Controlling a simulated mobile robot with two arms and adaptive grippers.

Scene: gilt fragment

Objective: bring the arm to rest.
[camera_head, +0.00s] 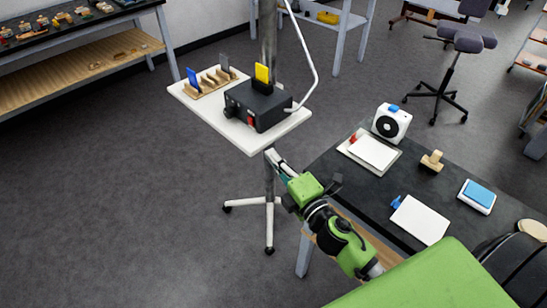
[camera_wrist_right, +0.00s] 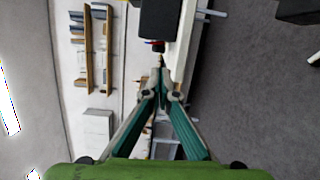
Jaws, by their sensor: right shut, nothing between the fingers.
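My right arm is green and reaches up from the lower right in the head view. Its gripper (camera_head: 273,160) is shut and empty, just in front of the near edge of a small white stand table (camera_head: 215,121). In the right wrist view the two teal fingers of this gripper (camera_wrist_right: 160,92) converge to a closed tip. My left gripper is not in view.
A dark table (camera_head: 430,180) at right holds a white fan-like device (camera_head: 391,122), a wooden stamp (camera_head: 432,161), a blue pad (camera_head: 478,196) and papers. A wooden rack (camera_head: 209,81) with cards stands on the stand table. Open floor (camera_head: 130,210) lies at left.

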